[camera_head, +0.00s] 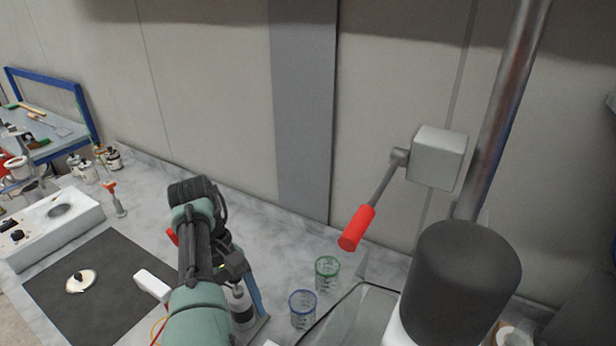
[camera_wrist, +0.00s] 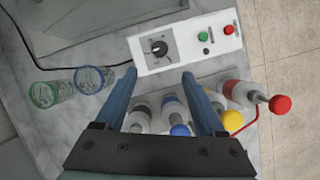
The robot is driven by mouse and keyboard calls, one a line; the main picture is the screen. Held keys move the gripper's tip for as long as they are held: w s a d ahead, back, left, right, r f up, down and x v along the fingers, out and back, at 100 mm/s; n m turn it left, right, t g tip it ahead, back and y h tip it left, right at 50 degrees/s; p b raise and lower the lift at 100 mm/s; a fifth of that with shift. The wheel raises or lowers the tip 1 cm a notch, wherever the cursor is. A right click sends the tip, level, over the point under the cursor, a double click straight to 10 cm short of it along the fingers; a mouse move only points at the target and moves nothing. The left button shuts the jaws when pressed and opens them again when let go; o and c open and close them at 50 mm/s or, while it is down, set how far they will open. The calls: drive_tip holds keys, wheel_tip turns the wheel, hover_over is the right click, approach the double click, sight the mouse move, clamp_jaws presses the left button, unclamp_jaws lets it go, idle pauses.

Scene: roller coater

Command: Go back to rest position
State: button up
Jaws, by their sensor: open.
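My gripper (camera_wrist: 157,78) shows in the wrist view with its two blue fingers apart and nothing gripped between them. Several capped bottles (camera_wrist: 170,112) stand below and between the fingers; the gap in height is hard to judge. In the head view my arm reaches down over the grey bench (camera_head: 150,215), and a blue finger (camera_head: 255,290) shows beside a bottle (camera_head: 241,305). The rest of the gripper is hidden behind the arm there.
A white control box (camera_wrist: 185,47) with a dial and buttons lies past the fingertips. A red-capped bottle (camera_wrist: 245,93) stands to the right. A green-rimmed beaker (camera_head: 327,273) and a blue-rimmed beaker (camera_head: 302,309) stand right of my arm. A red-handled lever (camera_head: 357,228) juts out above them.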

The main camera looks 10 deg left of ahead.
drive_tip(key=w+a+r+m+t+y, duration=0.15)
drive_tip(key=w+r+t+y, duration=0.4)
drive_tip(key=w, duration=0.55)
drive_tip(key=w+d+r+m+t, duration=0.1)
drive_tip(key=w+d+r+t, duration=0.3)
drive_tip(key=r, duration=0.5)
drive_tip(key=w+d+r+m+t, duration=0.1)
drive_tip(key=w+r+m+t, duration=0.1)
drive_tip(key=r+t, duration=0.5)
drive_tip(key=s+d+r+m+t, duration=0.1)
drive_tip(key=s+d+r+t, duration=0.3)
drive_tip(key=r, duration=0.6)
drive_tip(key=s+d+r+m+t, duration=0.25)
drive_tip(key=s+d+r, duration=0.3)
drive_tip(key=r, duration=0.55)
drive_tip(key=s+d+r+m+t+h, duration=0.1)
drive_tip(key=s+d+r+t, duration=0.1)
drive_tip(key=s+r, duration=0.3)
drive_tip(key=s+d+r+t+h, duration=0.1)
drive_tip(key=s+d+r+t, duration=0.2)
drive_tip(key=s, duration=0.8)
wheel_tip(320, 180, up, 3)
drive_tip(key=shift+s+d+f+m+t, duration=0.15)
drive_tip(key=shift+s+d+m+t, duration=0.25)
drive_tip(key=shift+t, duration=0.6)
drive_tip(key=shift+a, duration=0.1)
